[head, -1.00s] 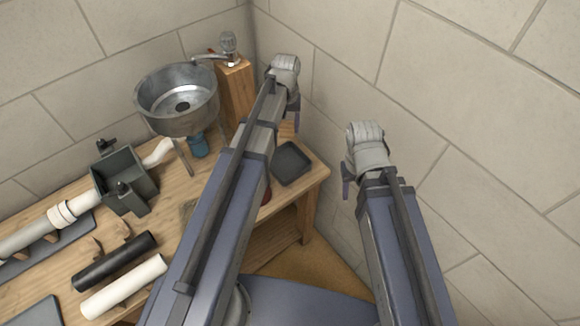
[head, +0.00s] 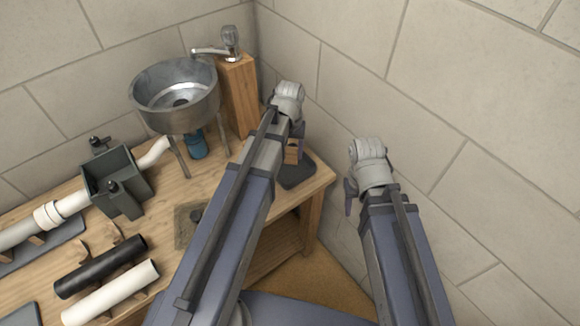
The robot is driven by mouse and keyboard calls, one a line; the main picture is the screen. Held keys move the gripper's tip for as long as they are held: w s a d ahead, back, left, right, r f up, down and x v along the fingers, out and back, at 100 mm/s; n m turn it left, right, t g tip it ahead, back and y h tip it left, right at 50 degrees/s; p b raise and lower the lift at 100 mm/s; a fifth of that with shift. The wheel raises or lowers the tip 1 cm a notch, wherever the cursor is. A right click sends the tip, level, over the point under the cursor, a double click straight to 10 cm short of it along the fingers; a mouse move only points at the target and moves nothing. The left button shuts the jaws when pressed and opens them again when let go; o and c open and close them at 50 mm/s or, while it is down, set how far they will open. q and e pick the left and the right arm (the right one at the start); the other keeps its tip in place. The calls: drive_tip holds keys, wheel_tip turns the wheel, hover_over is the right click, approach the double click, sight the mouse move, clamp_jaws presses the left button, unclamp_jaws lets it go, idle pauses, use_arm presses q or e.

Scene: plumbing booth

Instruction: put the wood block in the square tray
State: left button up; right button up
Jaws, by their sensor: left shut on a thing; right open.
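The wood block (head: 292,152) shows as a small orange-brown piece under the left gripper, in the head view. My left gripper (head: 298,138) is shut on it, with its fingers partly hidden by the wrist. The square tray (head: 299,177) is a dark, shallow tray at the right end of the bench. The block appears over the tray's far left part; I cannot tell whether it touches the tray. My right gripper (head: 349,198) is open and empty, off the bench to the right, near the wall.
A metal basin (head: 178,95) and a wooden post (head: 238,95) with a tap stand behind. A grey clamp box (head: 117,180), a black pipe (head: 100,266) and a white pipe (head: 110,293) are at left. A brownish square plate (head: 186,236) lies beside my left arm.

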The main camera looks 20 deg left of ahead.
sight(290, 160)
use_arm(q)
drive_tip(key=shift+f, duration=0.25)
wheel_tip(290, 160, down, 4)
drive_tip(key=b, duration=0.3)
drive_tip(key=shift+r, duration=0.2)
drive_tip(key=shift+f+b, duration=0.1)
drive_tip(key=shift+b, duration=0.25)
drive_tip(key=shift+f, duration=0.15)
drive_tip(key=o, duration=1.4)
drive_tip(key=shift+c, duration=0.2)
drive_tip(key=shift+r, duration=0.2)
wheel_tip(290, 160, up, 12)
drive_tip(key=p, duration=1.2)
drive_tip(key=shift+r, duration=0.1)
drive_tip(key=s+d+m+y, duration=0.1)
drive_tip(key=s+d+m, duration=0.4)
drive_tip(key=s+d, duration=0.5)
drive_tip(key=s, duration=0.4)
drive_tip(key=shift+s+d, duration=0.15)
drive_tip(key=shift+d, duration=0.1)
